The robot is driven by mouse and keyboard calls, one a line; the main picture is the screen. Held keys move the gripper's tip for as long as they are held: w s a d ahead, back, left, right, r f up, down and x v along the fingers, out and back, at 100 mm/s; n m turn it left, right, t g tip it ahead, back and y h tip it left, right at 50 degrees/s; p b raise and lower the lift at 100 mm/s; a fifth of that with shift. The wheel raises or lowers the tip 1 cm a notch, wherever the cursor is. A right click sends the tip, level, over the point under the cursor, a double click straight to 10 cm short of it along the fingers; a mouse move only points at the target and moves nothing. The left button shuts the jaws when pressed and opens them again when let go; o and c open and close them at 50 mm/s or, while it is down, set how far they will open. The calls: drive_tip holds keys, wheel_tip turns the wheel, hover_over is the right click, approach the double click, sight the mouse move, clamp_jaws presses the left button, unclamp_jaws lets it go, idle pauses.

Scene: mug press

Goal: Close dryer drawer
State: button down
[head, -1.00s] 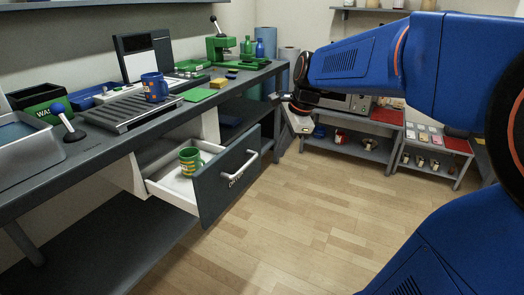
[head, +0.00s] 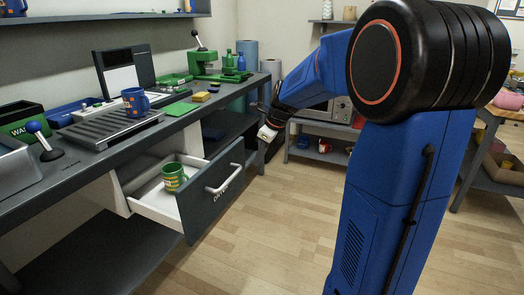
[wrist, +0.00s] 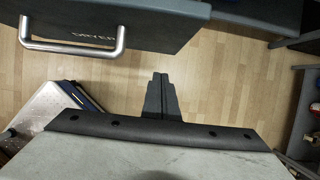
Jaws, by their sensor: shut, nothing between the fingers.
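The dryer drawer (head: 150,196) is pulled out from under the counter, with its white inside showing. Its dark front panel (head: 207,208) carries a pale bar handle (head: 226,177) and lettering. A green mug with a yellow band (head: 173,177) stands upright in the drawer. My gripper (head: 264,135) is shut and empty, out in front of the drawer panel and apart from it. In the wrist view, the shut fingers (wrist: 160,88) point over the floor, with the drawer's handle (wrist: 75,42) and "DRYER" panel (wrist: 150,22) at upper left.
The counter (head: 85,158) above the drawer holds a blue mug (head: 135,102) on a ridged tray (head: 105,130), and a green press (head: 212,66). The wooden floor (head: 245,240) in front of the drawer is clear. A shelf unit (head: 320,150) stands at the back.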

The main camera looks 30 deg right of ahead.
sight(241, 173)
drive_tip(key=w+a+f, duration=0.3)
drive_tip(key=w, duration=0.1)
drive_tip(key=shift+a+f, duration=0.15)
drive_tip(key=shift+f, duration=0.05)
drive_tip(key=shift+w+a, duration=0.1)
drive_tip(key=shift+w, duration=0.1)
drive_tip(key=w+a, duration=1.6)
drive_tip(key=w, duration=0.5)
drive_tip(key=shift+a, duration=0.35)
drive_tip(key=shift+r, duration=0.2)
